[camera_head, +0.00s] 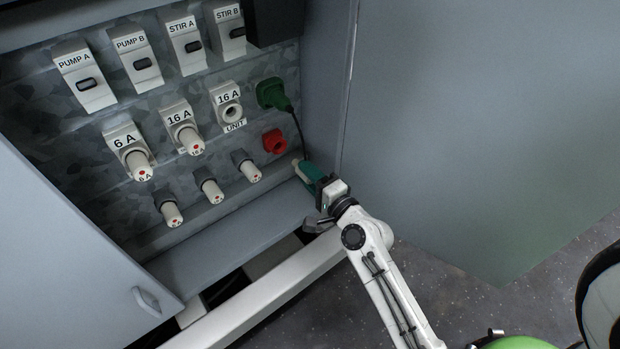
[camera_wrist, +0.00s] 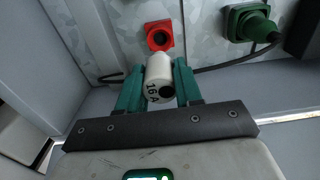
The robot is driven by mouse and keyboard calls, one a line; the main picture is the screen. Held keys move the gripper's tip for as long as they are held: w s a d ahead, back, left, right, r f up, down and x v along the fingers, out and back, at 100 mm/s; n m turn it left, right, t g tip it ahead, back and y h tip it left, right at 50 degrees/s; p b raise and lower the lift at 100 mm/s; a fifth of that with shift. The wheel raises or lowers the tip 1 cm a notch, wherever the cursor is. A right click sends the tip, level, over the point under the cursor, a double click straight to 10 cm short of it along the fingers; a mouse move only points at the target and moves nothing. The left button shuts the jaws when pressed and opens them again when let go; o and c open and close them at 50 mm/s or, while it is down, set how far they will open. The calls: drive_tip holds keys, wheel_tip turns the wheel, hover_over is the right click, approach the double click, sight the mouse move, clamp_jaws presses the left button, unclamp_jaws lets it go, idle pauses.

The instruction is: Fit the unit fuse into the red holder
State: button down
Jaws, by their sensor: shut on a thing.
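My gripper (camera_head: 312,173) is at the lower right of the cabinet's back panel, in front of and below the red holder (camera_head: 275,141). In the wrist view its green fingers (camera_wrist: 158,88) are shut on a white cylindrical fuse (camera_wrist: 159,68) marked 16 A. The fuse's dark-centred end faces the wrist camera. The red holder (camera_wrist: 159,36) shows beyond the fuse, apart from it, with a dark round opening. The 16 A socket labelled UNIT (camera_head: 231,111) is empty in the head view. In the head view only the fuse's pale tip (camera_head: 297,163) shows past the fingers.
A green plug (camera_head: 272,95) with a dark cable hangs above the red holder. Fuses stand in the 6 A (camera_head: 138,165) and 16 A (camera_head: 190,141) holders. Several spare fuses (camera_head: 212,191) sit in a lower row. The open cabinet door (camera_head: 460,120) is close on the right.

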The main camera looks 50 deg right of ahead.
sight(295, 160)
drive_tip(key=shift+p+x, duration=0.55)
drive_tip(key=shift+x, duration=2.1)
drive_tip(key=shift+p+x, duration=0.45)
drive_tip(key=shift+x, duration=1.15)
drive_tip(key=c, duration=0.7)
unclamp_jaws()
drive_tip(key=v, duration=1)
drive_tip(key=shift+s+a, duration=0.15)
drive_tip(key=shift+s, duration=0.25)
